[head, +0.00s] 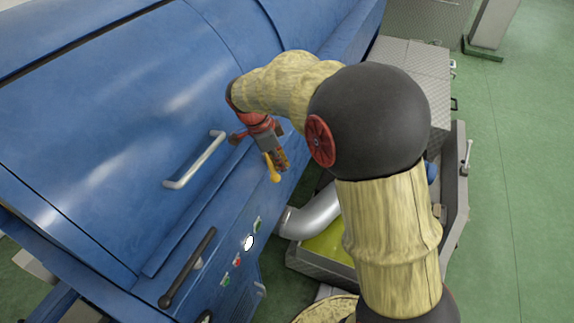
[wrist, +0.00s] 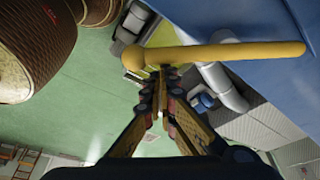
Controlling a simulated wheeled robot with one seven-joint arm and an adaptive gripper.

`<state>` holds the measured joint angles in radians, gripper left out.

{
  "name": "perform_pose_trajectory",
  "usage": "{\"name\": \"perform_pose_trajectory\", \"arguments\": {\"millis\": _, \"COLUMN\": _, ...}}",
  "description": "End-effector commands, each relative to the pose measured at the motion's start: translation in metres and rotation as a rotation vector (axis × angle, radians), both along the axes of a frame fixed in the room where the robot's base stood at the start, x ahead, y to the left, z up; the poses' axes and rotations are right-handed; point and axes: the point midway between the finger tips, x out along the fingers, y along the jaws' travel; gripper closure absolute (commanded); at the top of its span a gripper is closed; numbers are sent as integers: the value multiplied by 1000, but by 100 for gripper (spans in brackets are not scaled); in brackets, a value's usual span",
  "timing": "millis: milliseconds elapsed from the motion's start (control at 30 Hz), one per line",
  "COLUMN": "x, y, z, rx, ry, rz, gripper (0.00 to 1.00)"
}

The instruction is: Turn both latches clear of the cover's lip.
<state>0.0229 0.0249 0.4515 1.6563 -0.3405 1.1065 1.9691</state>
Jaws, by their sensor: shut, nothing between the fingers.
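The blue cover (head: 110,130) has a long lip (head: 195,215) along its lower edge. A yellow latch (head: 273,172) shows at the right end beside my gripper (head: 282,160), pointing down in the head view. In the wrist view the yellow latch (wrist: 235,52) is a long bar crossing just beyond my fingertips (wrist: 161,78). My gripper is shut and empty, close to the bar; I cannot tell if they touch. A dark bar (head: 190,266), apparently the other latch, lies at the lower left, roughly along the lip. My wrist partly hides the yellow latch's mounting.
A silver handle (head: 195,160) stands out from the cover. Buttons (head: 249,242) sit on the blue front below the lip. Green floor (head: 510,190) is open at the right.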

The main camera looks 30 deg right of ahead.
Motion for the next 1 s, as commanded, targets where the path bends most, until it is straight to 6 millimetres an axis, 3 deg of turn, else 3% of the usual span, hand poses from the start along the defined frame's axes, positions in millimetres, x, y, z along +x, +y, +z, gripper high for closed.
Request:
{"name": "perform_pose_trajectory", "arguments": {"millis": 200, "x": 1, "y": 17, "z": 0, "rx": 1, "ry": -1, "rz": -175, "gripper": 100}}
{"name": "perform_pose_trajectory", "arguments": {"millis": 600, "x": 4, "y": 34, "z": 0, "rx": 1, "ry": 1, "rz": -166, "gripper": 100}}
{"name": "perform_pose_trajectory", "arguments": {"millis": 1000, "x": 5, "y": 38, "z": 0, "rx": 1, "ry": 0, "rz": -165, "gripper": 100}}
